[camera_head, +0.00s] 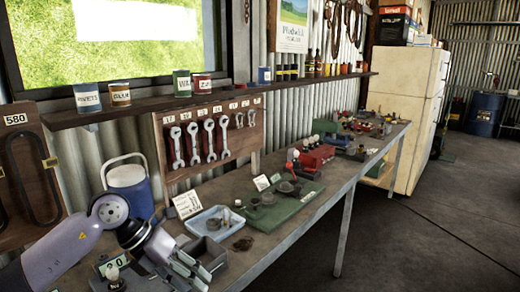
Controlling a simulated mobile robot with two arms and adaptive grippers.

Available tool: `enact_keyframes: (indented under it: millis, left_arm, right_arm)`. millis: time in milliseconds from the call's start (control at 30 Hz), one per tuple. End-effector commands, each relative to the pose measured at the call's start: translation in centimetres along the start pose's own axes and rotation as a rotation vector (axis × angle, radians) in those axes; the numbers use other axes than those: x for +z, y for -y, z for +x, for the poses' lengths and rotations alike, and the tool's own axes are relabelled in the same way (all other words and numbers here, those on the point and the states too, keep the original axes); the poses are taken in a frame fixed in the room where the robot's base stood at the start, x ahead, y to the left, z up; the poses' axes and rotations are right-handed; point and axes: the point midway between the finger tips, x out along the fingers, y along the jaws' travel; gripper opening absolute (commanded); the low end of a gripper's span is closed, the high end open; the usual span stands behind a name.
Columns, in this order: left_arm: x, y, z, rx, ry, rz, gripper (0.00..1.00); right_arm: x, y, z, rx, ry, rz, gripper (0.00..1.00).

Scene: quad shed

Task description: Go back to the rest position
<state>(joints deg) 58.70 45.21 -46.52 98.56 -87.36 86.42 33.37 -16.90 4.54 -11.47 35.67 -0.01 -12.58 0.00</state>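My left arm comes in from the lower left, with a pale link and a dark wrist. My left gripper (190,268) is low over the near end of the workbench (300,222), beside a small grey open box (207,252). Its fingers overlap the box in the picture, so I cannot tell whether they touch it, are open, or hold anything. My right gripper is not in view.
A blue tray (214,220), a blue-and-white cooler (129,187) and a green board (283,210) with parts crowd the bench. Spanners (209,139) hang on a wall board below a shelf (200,103) of tins. Open floor (430,225) lies right.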

Motion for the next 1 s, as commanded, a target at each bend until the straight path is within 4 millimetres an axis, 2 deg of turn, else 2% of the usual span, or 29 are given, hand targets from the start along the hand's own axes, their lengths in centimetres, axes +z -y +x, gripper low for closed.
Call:
enact_keyframes:
  millis: [33,100,200,300,367,433,467,567,633,733,800,867,900,967,1000]
  left_arm:
    - [-0.3,2.3,1.6,-0.099,0.01,0.016,0.46]
    - [-0.6,6.4,3.2,-0.283,0.047,0.032,0.46]
    - [-0.8,13.1,3.7,-0.607,0.136,0.001,0.46]
    - [-0.3,17.8,1.9,-0.911,0.251,-0.104,0.46]
    - [0.3,19.2,0.2,-1.075,0.329,-0.204,0.46]
    - [1.4,19.4,-1.9,-1.241,0.428,-0.352,0.46]
    - [1.9,19.0,-2.8,-1.304,0.472,-0.424,0.46]
    - [3.4,15.8,-4.8,-1.464,0.624,-0.709,0.46]
    - [3.9,12.1,-5.2,-1.528,0.729,-0.939,0.46]
    - [3.3,5.6,-3.9,-1.538,0.87,-1.302,0.46]
    - [1.6,0.9,-1.9,-1.486,0.951,-1.568,0.46]
    - [-0.5,-2.6,0.3,-1.41,1.004,-1.781,0.46]
    - [-2.2,-4.6,1.8,-1.346,1.031,-1.914,0.46]
    - [-5.2,-7.2,4.1,-1.233,1.057,-2.102,0.46]
    - [-7.4,-8.5,5.6,-1.151,1.064,-2.215,0.46]
  right_arm:
    - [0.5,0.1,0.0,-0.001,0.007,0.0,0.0]
    - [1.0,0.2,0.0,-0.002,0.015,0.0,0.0]
    - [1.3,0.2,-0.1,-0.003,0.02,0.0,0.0]
    - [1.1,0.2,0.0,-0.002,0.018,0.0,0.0]
    - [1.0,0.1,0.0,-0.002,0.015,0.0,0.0]
    - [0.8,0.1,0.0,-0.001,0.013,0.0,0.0]
    - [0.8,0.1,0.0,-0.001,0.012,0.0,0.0]
    - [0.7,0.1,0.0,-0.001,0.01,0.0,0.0]
    - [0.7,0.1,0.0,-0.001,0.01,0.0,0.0]
    - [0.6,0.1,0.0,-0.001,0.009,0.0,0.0]
    - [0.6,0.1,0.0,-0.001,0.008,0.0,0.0]
    - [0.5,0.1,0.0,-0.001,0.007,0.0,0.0]
    - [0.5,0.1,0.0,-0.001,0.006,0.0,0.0]
    - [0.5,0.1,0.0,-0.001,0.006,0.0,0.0]
    - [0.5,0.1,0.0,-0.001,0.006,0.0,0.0]
